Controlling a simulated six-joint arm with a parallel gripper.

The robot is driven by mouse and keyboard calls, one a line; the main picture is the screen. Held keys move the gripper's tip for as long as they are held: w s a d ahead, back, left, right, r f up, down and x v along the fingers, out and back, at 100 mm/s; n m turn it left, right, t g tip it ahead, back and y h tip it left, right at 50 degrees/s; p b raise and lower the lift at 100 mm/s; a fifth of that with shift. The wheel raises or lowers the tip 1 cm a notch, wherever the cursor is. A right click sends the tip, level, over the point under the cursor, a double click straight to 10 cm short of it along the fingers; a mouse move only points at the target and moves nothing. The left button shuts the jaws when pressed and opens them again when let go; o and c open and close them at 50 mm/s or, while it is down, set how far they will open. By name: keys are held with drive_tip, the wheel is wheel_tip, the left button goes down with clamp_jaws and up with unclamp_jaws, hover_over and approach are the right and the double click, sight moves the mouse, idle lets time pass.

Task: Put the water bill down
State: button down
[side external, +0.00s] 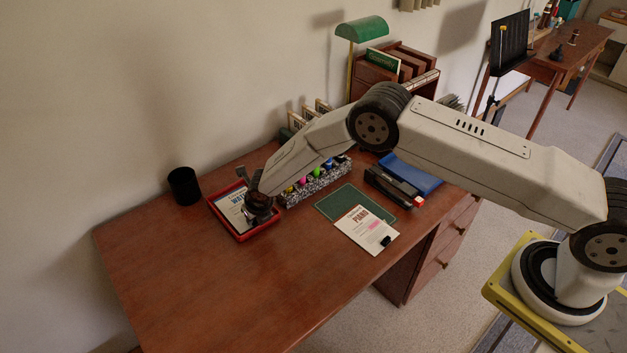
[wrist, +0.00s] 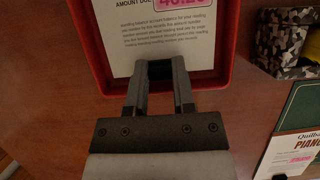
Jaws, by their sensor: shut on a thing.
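The water bill (side external: 230,208), a white printed sheet, lies within the red tray (side external: 215,215) on the desk. In the wrist view the bill (wrist: 165,38) shows its amount-due line with a pink highlight, and the tray's red rim (wrist: 90,50) surrounds it. My gripper (side external: 257,208) is low at the tray's right side. In the wrist view my gripper's fingers (wrist: 159,68) are shut on a black clip-like piece (wrist: 160,71) at the bill's near edge. I cannot tell whether the bill rests fully on the tray floor.
A black cup (side external: 184,186) stands left of the tray. A patterned organizer (side external: 318,183) with colourful items is close on the right. Beyond are a green mat (side external: 345,199), a piano sheet (side external: 362,230) with a black clip, and a stapler-like item (side external: 393,187). The desk's front left is clear.

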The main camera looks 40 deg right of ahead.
drive_tip(key=shift+f, duration=0.2)
drive_tip(key=shift+c, duration=2.3)
unclamp_jaws()
drive_tip(key=shift+r, duration=0.15)
drive_tip(key=shift+s+r, duration=0.25)
drive_tip(key=shift+r, duration=0.45)
drive_tip(key=v, duration=1)
drive_tip(key=shift+s+r, duration=0.15)
drive_tip(key=shift+s, duration=0.1)
